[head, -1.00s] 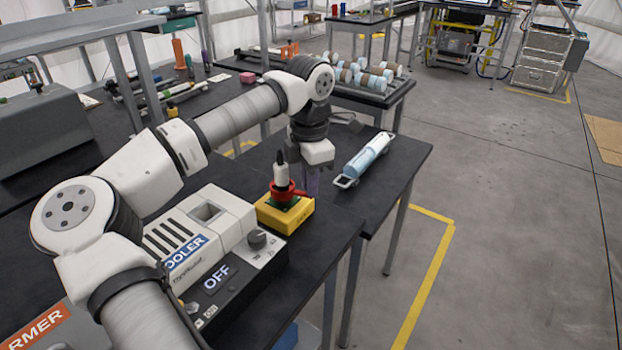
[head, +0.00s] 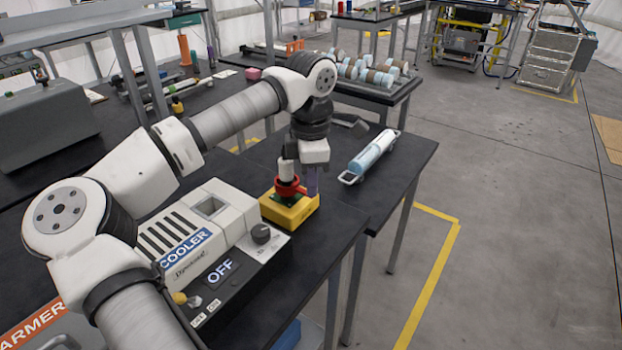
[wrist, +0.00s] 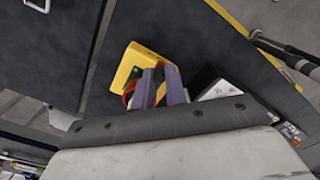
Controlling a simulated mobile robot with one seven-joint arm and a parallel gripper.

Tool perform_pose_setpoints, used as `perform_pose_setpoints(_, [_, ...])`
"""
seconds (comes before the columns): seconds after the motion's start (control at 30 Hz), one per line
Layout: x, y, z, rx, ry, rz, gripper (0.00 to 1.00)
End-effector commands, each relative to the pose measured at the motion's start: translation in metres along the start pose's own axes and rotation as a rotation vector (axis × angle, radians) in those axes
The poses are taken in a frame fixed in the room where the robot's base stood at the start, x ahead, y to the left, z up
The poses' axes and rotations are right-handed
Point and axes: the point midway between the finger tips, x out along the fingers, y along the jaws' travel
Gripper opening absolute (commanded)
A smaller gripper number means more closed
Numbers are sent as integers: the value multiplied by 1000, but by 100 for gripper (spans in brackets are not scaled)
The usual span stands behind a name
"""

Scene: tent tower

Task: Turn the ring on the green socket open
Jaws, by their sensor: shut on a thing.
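The socket is a yellow block (head: 291,211) with a green top, on the black table just right of the cooler. In the wrist view the yellow block (wrist: 131,62) shows with a bit of green (wrist: 137,74). My gripper (head: 312,184) points down at the right side of the ring. In the wrist view its purple fingers (wrist: 160,86) are closed around part of the red ring (wrist: 129,93); the exact grip is partly hidden.
The cooler (head: 205,235), marked OFF, stands left of the socket. A clear and blue tube holder (head: 371,156) lies to the right on the table. A rack of several tubes (head: 366,72) is behind. The table's front edge is close to the socket.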

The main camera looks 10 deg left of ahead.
Motion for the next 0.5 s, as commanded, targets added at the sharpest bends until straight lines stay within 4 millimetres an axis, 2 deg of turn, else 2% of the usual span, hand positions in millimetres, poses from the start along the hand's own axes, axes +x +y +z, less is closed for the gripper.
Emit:
perform_pose_setpoints(0.03, [0, -1, 0, 1, 1, -3, 15])
perform_pose_setpoints(0.2, [0, 0, 0, 0, 1, -2, 35])
perform_pose_setpoints(0.5, [-2, 0, 0, -1, 1, -1, 35])
